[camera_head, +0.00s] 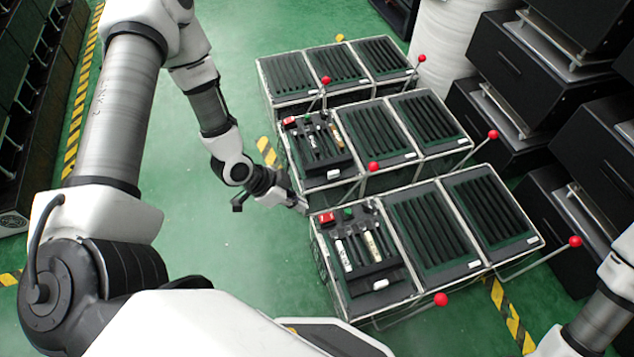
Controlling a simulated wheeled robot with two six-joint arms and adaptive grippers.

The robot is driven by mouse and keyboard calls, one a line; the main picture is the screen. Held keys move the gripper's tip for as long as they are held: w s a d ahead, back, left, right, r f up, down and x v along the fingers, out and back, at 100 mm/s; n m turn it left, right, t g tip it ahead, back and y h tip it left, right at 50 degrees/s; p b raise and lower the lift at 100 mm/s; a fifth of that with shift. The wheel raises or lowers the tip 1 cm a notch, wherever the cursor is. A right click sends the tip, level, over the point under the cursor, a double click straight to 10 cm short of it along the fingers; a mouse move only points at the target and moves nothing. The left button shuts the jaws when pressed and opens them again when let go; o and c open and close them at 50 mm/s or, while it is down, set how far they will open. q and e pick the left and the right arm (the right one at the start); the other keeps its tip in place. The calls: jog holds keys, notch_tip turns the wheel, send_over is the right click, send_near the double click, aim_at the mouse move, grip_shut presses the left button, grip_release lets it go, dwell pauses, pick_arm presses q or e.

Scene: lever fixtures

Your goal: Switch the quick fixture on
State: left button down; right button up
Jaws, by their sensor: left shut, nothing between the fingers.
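The fixtures stand in three rows of metal-framed boxes with black slotted trays (431,232) on the green floor. The near-left box has a black panel (372,277) with a red button (327,218), a green button (348,212) and several slots with parts. A similar panel (319,150) with a red button (289,121) is in the middle row. I cannot tell which one is the quick fixture. My left gripper (302,207) is shut and empty, beside the near-left panel's far left corner, close to its red button; contact is unclear. My right gripper is out of view.
Levers with red ball knobs stick out from the boxes, the nearest (441,299) at the front. Black stacked boxes (509,67) and a white cylinder (447,45) stand at the right and back. Green floor (215,235) is open left of the rows.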

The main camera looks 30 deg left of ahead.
pick_arm(q)
jog(key=w+a+f+n+t+b, duration=0.1)
jog(key=w+a+f+t+b, duration=0.1)
jog(key=f+b, duration=0.7)
jog(key=shift+w+a+f+b, duration=0.2)
jog(key=shift+w+a+b, duration=0.55)
jog(key=shift+w+a, duration=0.25)
jog(key=shift+d, duration=0.1)
jog(key=b, duration=0.7)
send_over(327, 218)
jog(key=s+a, duration=0.2)
notch_tip(327, 218, down, 8)
jog(key=shift+s+r, duration=0.1)
notch_tip(327, 218, down, 3)
jog(key=shift+r+b, duration=0.15)
jog(key=shift+b, duration=1.05)
jog(key=shift+f+b, duration=0.35)
jog(key=shift+f, duration=0.1)
